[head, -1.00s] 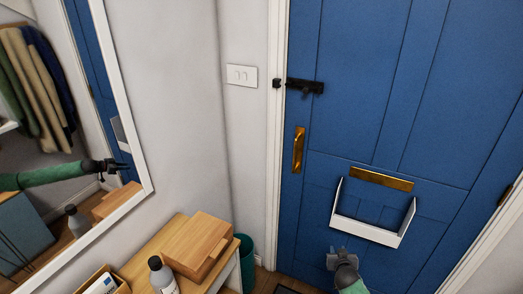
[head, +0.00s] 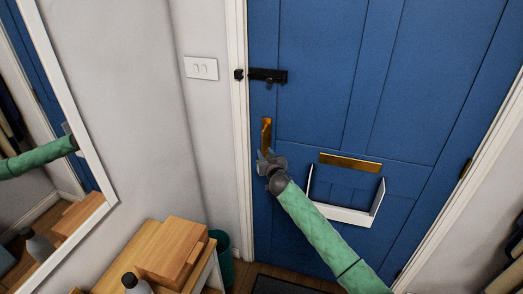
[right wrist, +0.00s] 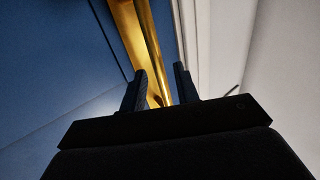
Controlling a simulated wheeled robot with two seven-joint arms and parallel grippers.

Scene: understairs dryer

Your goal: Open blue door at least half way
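The blue door (head: 412,85) is closed in its white frame. Its brass pull handle (head: 266,133) is upright near the door's left edge. A black bolt (head: 268,75) sits above the handle at the frame. My right gripper (head: 267,158) is at the lower end of the handle and hides that end. In the right wrist view, the gripper's two fingers (right wrist: 160,88) are apart, with the brass handle (right wrist: 148,40) running up between them; contact cannot be told. My left gripper is not in view.
A wooden table with a box (head: 172,250) and bottle stands at lower left, beside a green bin (head: 220,242). A mirror (head: 90,212) hangs left. A dark mat (head: 283,286) lies below the door.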

